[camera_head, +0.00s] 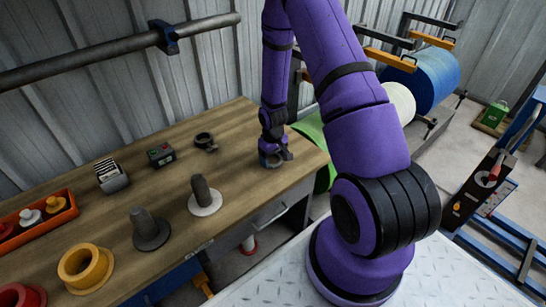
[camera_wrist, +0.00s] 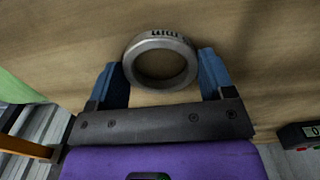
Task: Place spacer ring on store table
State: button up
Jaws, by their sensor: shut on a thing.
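The spacer ring (camera_wrist: 160,86) is a grey metal ring with dark marks on its rim. In the wrist view it lies flat between the two blue fingers of my gripper (camera_wrist: 162,66), which is shut on its sides. The wooden top of the store table (camera_wrist: 60,45) is right behind the ring. In the head view my gripper (camera_head: 275,157) is low over the right end of the table (camera_head: 240,178). The ring is mostly hidden there by the fingers. I cannot tell whether it touches the wood.
On the table stand a white-based post (camera_head: 203,196), a dark flanged post (camera_head: 149,232), a yellow flanged collar (camera_head: 85,268), a dark ring-shaped part (camera_head: 205,141), a small meter (camera_head: 161,155) and an orange bin (camera_head: 66,216).

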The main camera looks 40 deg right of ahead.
jog(key=shift+f, duration=0.1)
jog(key=o, duration=1)
jog(key=s+a+r+t, duration=0.1)
jog(key=s+a+r, duration=0.1)
jog(key=r, duration=1)
jog(key=s+a+r+t+h, duration=0.1)
jog(key=s+a+r, duration=0.15)
jog(key=r, duration=0.95)
jog(key=s+a+r, duration=0.1)
jog(key=a+r, duration=0.1)
jog(key=r, duration=1)
jog(key=s+a+r+t, duration=0.1)
jog(key=s+a+r, duration=0.1)
jog(key=s+r, duration=0.2)
jog(key=s+a+r+t, duration=0.1)
jog(key=s+a+r, duration=0.2)
jog(key=s, duration=0.5)
jog(key=s+a+r+t+y, duration=0.1)
jog(key=s+a+r, duration=0.1)
jog(key=s+r, duration=0.4)
jog(key=shift+s+a, duration=0.35)
